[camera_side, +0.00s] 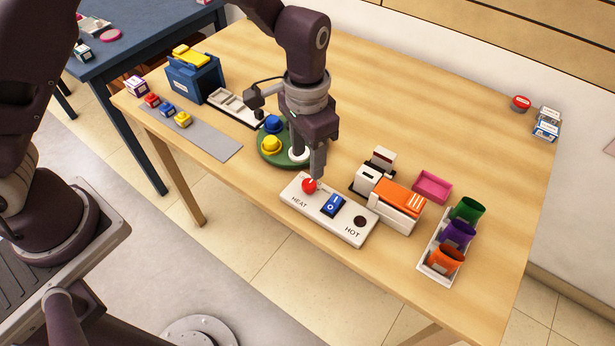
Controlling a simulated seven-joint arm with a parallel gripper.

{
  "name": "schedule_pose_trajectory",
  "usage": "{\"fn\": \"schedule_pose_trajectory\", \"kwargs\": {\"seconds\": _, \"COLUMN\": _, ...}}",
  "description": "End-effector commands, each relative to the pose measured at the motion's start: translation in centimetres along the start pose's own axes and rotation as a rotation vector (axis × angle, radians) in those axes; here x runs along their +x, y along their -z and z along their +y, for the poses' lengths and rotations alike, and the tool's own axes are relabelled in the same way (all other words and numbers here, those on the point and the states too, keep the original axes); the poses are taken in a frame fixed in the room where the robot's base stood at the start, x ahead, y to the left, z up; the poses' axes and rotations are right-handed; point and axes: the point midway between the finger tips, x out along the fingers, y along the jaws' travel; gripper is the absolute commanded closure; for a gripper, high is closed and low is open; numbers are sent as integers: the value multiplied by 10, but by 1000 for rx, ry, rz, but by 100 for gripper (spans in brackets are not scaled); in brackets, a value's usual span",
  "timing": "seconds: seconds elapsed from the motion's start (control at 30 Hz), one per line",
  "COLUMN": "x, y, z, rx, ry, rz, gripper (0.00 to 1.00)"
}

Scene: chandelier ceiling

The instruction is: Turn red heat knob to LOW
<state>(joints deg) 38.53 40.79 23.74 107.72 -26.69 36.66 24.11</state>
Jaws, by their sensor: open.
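The heat panel (327,227) is a white box near the table's front edge, with the words HEAT and HOT on its top. The red heat knob (309,186) is on its left part. A blue switch (334,205) is in the middle and a dark round spot (360,221) is at the right. My gripper (316,174) points down right above the red knob, its fingertips at or just over it. I cannot tell whether they touch the knob. The jaws are open, though one finger mostly hides the other. No LOW marking is readable.
A green round tray (268,158) with blue and yellow knobs stands just behind left. A white and orange device (398,199) stands close right, then a pink tray (432,187) and a white rack (434,262) of coloured cups. The table's right rear is mostly clear.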

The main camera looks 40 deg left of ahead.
Motion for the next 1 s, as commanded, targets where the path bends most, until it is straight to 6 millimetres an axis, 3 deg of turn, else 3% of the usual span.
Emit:
{"fn": "schedule_pose_trajectory", "kwargs": {"seconds": 0.4, "x": 69, "y": 0, "z": 0, "rx": 4, "ry": 6, "rz": -7, "gripper": 51}}
{"fn": "schedule_pose_trajectory", "kwargs": {"seconds": 0.7, "x": 75, "y": 0, "z": 0, "rx": 3, "ry": 5, "rz": -6, "gripper": 51}}
{"fn": "schedule_pose_trajectory", "kwargs": {"seconds": 0.97, "x": 75, "y": 0, "z": 0, "rx": 3, "ry": 5, "rz": -6, "gripper": 100}}
{"fn": "schedule_pose_trajectory", "kwargs": {"seconds": 1.0, "x": 75, "y": 0, "z": 0, "rx": 3, "ry": 5, "rz": -6, "gripper": 100}}
